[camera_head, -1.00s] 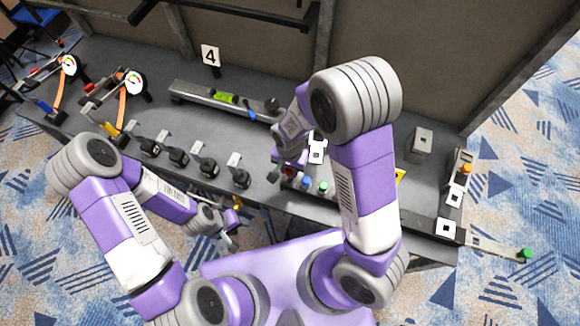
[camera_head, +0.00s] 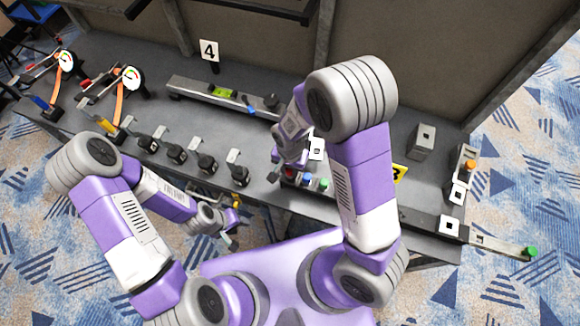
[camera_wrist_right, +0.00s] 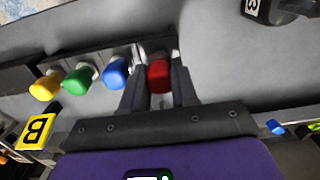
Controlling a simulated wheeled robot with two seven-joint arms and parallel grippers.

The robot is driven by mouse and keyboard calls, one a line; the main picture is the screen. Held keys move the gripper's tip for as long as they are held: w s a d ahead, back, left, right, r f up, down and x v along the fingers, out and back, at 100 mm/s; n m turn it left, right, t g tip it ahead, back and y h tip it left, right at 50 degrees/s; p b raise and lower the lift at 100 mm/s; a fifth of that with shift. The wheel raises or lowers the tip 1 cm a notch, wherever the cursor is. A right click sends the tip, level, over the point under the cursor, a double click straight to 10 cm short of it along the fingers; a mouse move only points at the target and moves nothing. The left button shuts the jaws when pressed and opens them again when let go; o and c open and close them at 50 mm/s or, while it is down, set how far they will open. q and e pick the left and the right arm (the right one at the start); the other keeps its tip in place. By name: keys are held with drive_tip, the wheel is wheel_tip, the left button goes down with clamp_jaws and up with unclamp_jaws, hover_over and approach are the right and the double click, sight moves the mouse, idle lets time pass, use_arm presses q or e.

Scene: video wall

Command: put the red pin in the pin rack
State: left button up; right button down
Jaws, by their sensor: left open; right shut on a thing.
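The red pin (camera_wrist_right: 159,76) is between the fingers of my right gripper (camera_wrist_right: 158,88) in the right wrist view. Its red head also shows in the head view (camera_head: 289,172), partly covered by the gripper. The pin is in line with a blue pin (camera_wrist_right: 116,72), a green pin (camera_wrist_right: 79,79) and a yellow pin (camera_wrist_right: 46,86), at the end of the dark pin rack (camera_wrist_right: 97,56). The fingers hide its lower part, so I cannot tell how deep it sits. My left gripper (camera_head: 229,229) is open and empty, in front of the table edge.
Several black-handled tools (camera_head: 207,163) stand along the front edge, left of my right gripper. A rail with a green level (camera_head: 223,92) lies behind. Two gauges (camera_head: 131,78) stand at left.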

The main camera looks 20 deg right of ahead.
drive_tip(key=shift+f, duration=0.1)
idle(0.3)
drive_tip(key=shift+f+b, duration=0.65)
drive_tip(key=shift+f, duration=0.05)
drive_tip(key=c, duration=0.8)
unclamp_jaws()
drive_tip(key=shift+o, duration=0.3)
drive_tip(key=o, duration=0.4)
drive_tip(key=shift+o, duration=0.2)
drive_tip(key=shift+r, duration=0.15)
drive_tip(key=shift+r+p, duration=3.1)
drive_tip(key=shift+r, duration=0.35)
